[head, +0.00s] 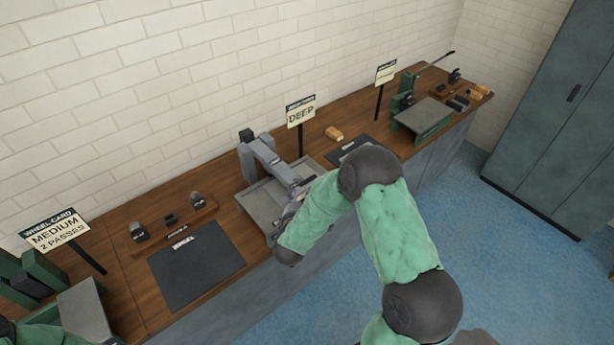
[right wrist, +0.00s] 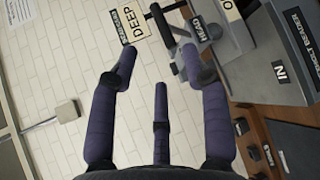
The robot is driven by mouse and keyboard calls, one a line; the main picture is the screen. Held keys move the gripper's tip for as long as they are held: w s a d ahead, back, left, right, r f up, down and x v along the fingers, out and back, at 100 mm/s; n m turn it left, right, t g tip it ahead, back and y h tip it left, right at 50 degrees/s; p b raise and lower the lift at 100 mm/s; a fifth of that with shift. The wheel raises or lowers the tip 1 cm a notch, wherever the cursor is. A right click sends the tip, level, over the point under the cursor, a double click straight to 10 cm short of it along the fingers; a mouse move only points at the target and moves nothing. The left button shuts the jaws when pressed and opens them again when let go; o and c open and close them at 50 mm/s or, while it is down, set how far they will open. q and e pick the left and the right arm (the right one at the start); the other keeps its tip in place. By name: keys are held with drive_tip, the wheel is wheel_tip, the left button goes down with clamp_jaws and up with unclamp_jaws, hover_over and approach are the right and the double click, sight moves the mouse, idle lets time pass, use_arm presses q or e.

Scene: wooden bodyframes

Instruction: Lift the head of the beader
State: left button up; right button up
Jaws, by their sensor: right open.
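The beader (head: 256,158) is a grey machine on the wooden bench, with a grey arm and a flat grey bed. In the right wrist view the beader (right wrist: 265,75) is at the upper right, with labels reading HEAD and IN. A grey bar with a black crosspiece (right wrist: 165,11) sticks out by the HEAD label. My right gripper (right wrist: 160,62) is open and empty, its right finger close to the HEAD label; I cannot tell whether it touches. In the head view my right forearm largely hides the gripper and the beader's front. My left gripper is not in view.
A DEEP card (head: 301,115) stands behind the beader. A dark mat (head: 196,266) and a wooden rack (head: 174,226) lie to its left. A green machine (head: 422,118) stands to the right. Grey cabinets (head: 560,110) are at far right, with open blue floor before them.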

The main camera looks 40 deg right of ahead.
sight(307, 181)
drive_tip(key=x, duration=1)
drive_tip(key=shift+w+d+f+b, duration=0.15)
drive_tip(key=shift+w+d+b, duration=0.1)
drive_tip(key=shift+d+b, duration=0.1)
drive_tip(key=shift+a, duration=0.1)
clamp_jaws()
